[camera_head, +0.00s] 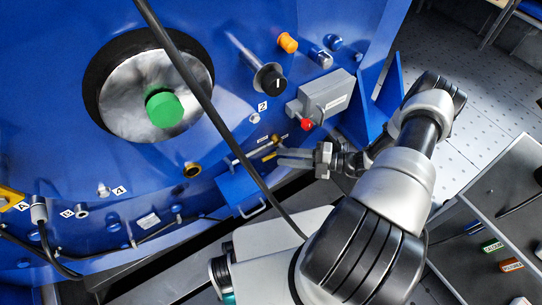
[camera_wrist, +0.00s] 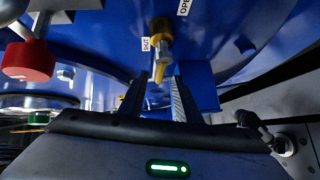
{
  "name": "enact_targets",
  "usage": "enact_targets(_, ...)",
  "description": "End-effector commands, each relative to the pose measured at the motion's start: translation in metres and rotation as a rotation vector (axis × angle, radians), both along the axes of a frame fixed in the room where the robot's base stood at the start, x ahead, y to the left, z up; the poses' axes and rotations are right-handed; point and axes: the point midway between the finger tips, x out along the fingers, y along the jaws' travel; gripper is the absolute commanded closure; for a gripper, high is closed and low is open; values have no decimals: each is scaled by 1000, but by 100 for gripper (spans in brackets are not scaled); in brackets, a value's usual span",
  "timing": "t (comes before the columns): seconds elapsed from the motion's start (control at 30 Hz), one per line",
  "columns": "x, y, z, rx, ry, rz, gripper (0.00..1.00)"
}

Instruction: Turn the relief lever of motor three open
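The yellow relief lever (camera_wrist: 159,62) hangs from a brass-coloured fitting on the blue motor housing in the wrist view. A small label that seems to read SHUT (camera_wrist: 146,44) is at its left, and a label reading OPEN (camera_wrist: 184,7) is above right. In the head view the yellow lever (camera_head: 269,156) is low on the housing, partly hidden by my gripper (camera_head: 281,157). In the wrist view my gripper (camera_wrist: 158,88) is open, its fingers apart on either side of the lever's tip. I cannot tell whether either finger touches the lever.
A red knob (camera_wrist: 28,61) under a grey box (camera_head: 328,95) is close on the left in the wrist view. A blue box with a handle (camera_head: 240,190) is below the lever. A black cable (camera_head: 215,120) crosses the head view. A grey cabinet (camera_head: 490,200) stands at the right.

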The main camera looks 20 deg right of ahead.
Motion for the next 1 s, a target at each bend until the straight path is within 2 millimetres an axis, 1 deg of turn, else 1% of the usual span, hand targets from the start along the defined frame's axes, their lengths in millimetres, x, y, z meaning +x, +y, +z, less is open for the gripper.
enact_targets(0.03, 4, 10, -3, 1, 0, 3, 70)
enact_targets(0.1, 10, 21, -4, 1, 0, 2, 70)
enact_targets(0.2, 16, 34, -6, 1, -1, 2, 70)
enact_targets(0.3, 20, 42, -7, 0, -1, 1, 70)
enact_targets(0.43, 23, 47, -8, 0, -1, 1, 70)
enact_targets(0.67, 23, 48, -8, -1, 0, 0, 70)
enact_targets(0.7, 23, 47, -8, -1, 0, 0, 71)
enact_targets(0.87, 23, 47, -8, -1, 0, 0, 98)
enact_targets(0.9, 23, 47, -8, -1, 0, 0, 100)
enact_targets(1.0, 23, 47, -7, 0, -1, 0, 100)
